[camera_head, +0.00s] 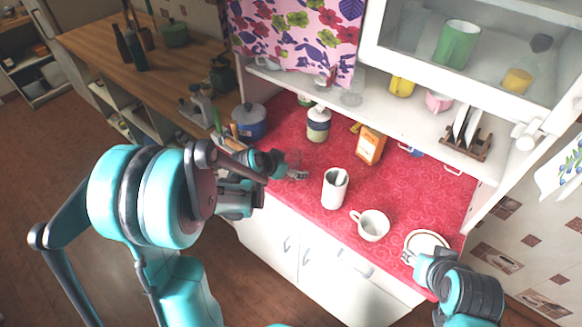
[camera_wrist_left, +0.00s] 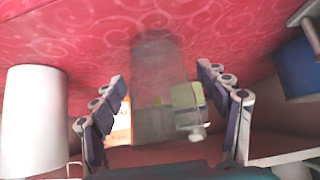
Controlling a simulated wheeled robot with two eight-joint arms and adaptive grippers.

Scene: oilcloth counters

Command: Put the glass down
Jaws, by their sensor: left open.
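The glass (camera_wrist_left: 160,85) is clear and greyish. In the left wrist view, which shows the counter at the top, it stands between the spread fingers of my left gripper (camera_wrist_left: 165,110), with a gap on each side. Its base appears to meet the red counter (camera_wrist_left: 80,28). In the head view my left gripper (camera_head: 292,174) is low over the front left of the counter (camera_head: 285,205); the glass is too faint there to make out clearly. My right gripper (camera_head: 412,258) is beside a white plate (camera_head: 428,238); its finger opening is unclear.
A tall white cup (camera_head: 335,187) stands right of my left gripper, with a white mug (camera_head: 370,225) farther right. Behind are a canister (camera_head: 318,124), an orange box (camera_head: 369,145) and a blue pot (camera_head: 249,122). A shelf (camera_head: 420,113) overhangs the back.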

